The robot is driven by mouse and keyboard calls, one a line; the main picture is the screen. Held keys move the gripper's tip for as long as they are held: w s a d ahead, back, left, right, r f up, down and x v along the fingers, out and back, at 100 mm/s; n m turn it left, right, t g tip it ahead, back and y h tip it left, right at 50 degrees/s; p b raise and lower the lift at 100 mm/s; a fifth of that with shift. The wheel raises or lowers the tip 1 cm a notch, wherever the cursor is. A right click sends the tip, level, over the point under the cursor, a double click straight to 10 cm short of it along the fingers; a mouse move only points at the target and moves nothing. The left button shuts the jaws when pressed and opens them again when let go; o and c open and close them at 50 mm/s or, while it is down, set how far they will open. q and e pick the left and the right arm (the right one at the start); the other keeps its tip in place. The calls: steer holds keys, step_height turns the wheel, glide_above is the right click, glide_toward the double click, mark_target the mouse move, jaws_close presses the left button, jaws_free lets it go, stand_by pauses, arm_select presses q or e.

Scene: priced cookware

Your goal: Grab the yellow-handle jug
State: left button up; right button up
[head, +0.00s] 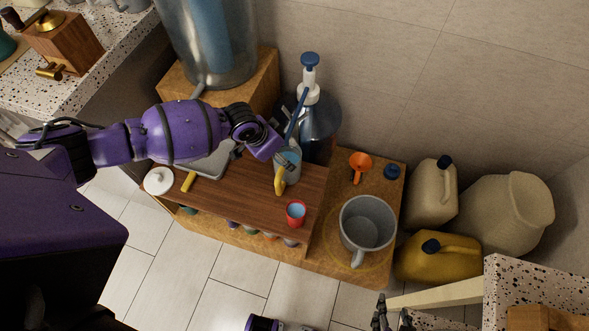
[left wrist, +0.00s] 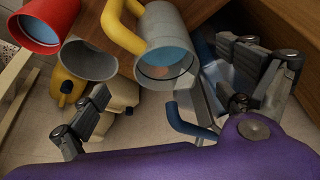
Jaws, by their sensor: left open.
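The yellow-handle jug (head: 291,159) is a grey cylinder with a yellow handle, standing on the brown wooden board near its right end. In the left wrist view the jug (left wrist: 168,38) shows its open top with something blue inside, and its yellow handle points to the upper left. My left gripper (left wrist: 165,82) is open, its fingers wide apart on either side of the view, with the jug showing between and beyond them. Contact is not visible. In the head view the left fingers are mostly hidden by the wrist. My right gripper (head: 392,312) appears open and empty, low in the picture.
A large grey mug (head: 348,213), an orange funnel (head: 360,161) and a blue cap (head: 391,172) are on the right platform. A blue-topped pump bottle (head: 325,123) stands close behind the jug. Cans stand at right.

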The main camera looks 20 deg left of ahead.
mark_target(286, 157)
arm_select(q)
steer(key=shift+w+f, duration=0.2)
steer(key=shift+f, duration=0.2)
steer(key=b+x, duration=0.1)
steer(key=x, duration=0.5)
steer(key=shift+w+f, duration=0.3)
steer(key=shift+f, duration=0.05)
steer(key=shift+a, duration=0.1)
steer(key=shift+c, duration=0.4)
steer(key=c, duration=2)
steer(key=shift+r, duration=0.25)
